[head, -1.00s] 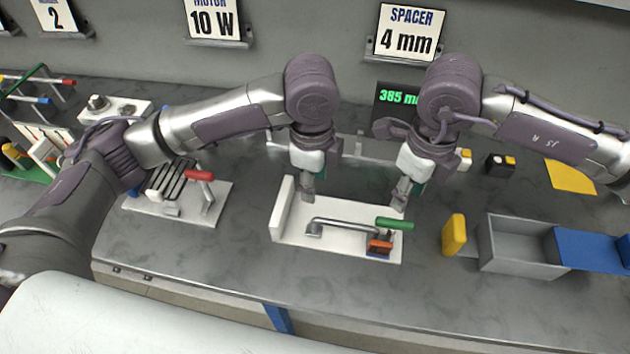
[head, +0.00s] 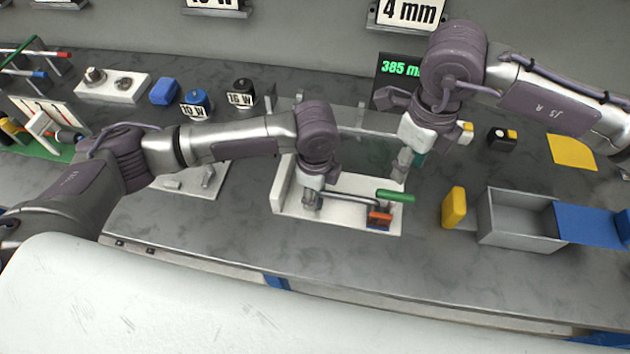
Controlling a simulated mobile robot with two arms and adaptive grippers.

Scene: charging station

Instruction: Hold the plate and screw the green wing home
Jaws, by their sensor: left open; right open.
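A white plate (head: 338,217) with a raised left wall lies on the grey bench in the middle of the head view. A grey bent bar (head: 350,196) runs across it to an orange block (head: 379,218) at its right end. The green wing (head: 396,196) sticks out to the right just above this block. My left gripper (head: 311,203) is open, pointing down over the plate's left part at the bar's left end; I cannot tell whether it touches. My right gripper (head: 401,172) is open above the plate's back right corner, behind the green wing and apart from it.
A yellow block (head: 453,208) and an open grey box (head: 520,242) with a blue panel (head: 590,224) stand right of the plate. Blue (head: 196,103) and black (head: 241,94) motors stand back left. Another white fixture (head: 209,192) is partly behind my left arm. The bench front is clear.

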